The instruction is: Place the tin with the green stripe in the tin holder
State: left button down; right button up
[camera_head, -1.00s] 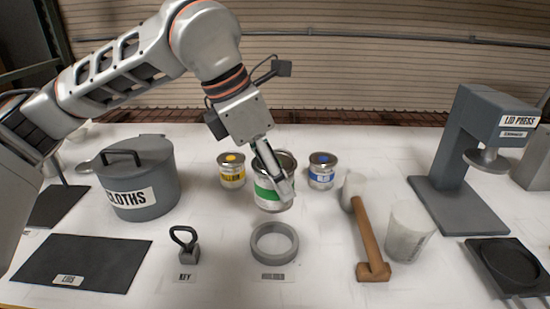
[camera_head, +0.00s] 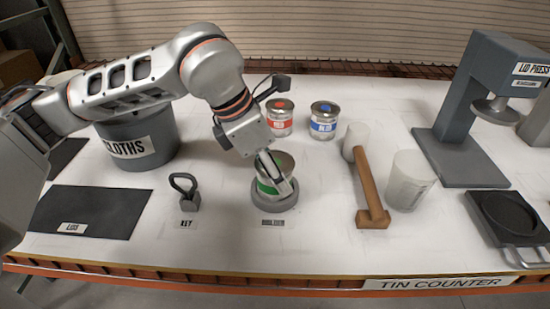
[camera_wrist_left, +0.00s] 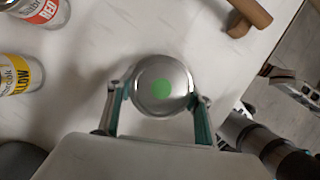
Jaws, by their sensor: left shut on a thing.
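The tin with the green stripe (camera_head: 266,186) is upright at the holder ring (camera_head: 281,207) in the head view. Its lower part is hidden behind the ring's front rim, so it appears to be inside the ring; I cannot tell whether it rests on the bottom. My left gripper (camera_head: 274,174) is shut on this tin from above. In the left wrist view the tin's lid with a green dot (camera_wrist_left: 162,88) is between the two fingers of my left gripper (camera_wrist_left: 160,100). The holder is not visible there.
Red (camera_head: 280,122) and blue (camera_head: 323,122) tins stand behind. A yellow tin (camera_wrist_left: 18,75) shows in the wrist view. A mallet (camera_head: 368,185) and white cup (camera_head: 410,180) are right of the holder; a key (camera_head: 186,190) is left. The lid press (camera_head: 470,120) stands far right.

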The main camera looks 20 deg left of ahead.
pick_arm(q)
jog(key=shift+f, duration=0.3)
jog(key=shift+f, duration=0.1)
jog(key=c, duration=1)
grip_release()
jog(key=shift+o, duration=0.2)
jog(key=v, duration=1.2)
jog(key=shift+p, duration=0.4)
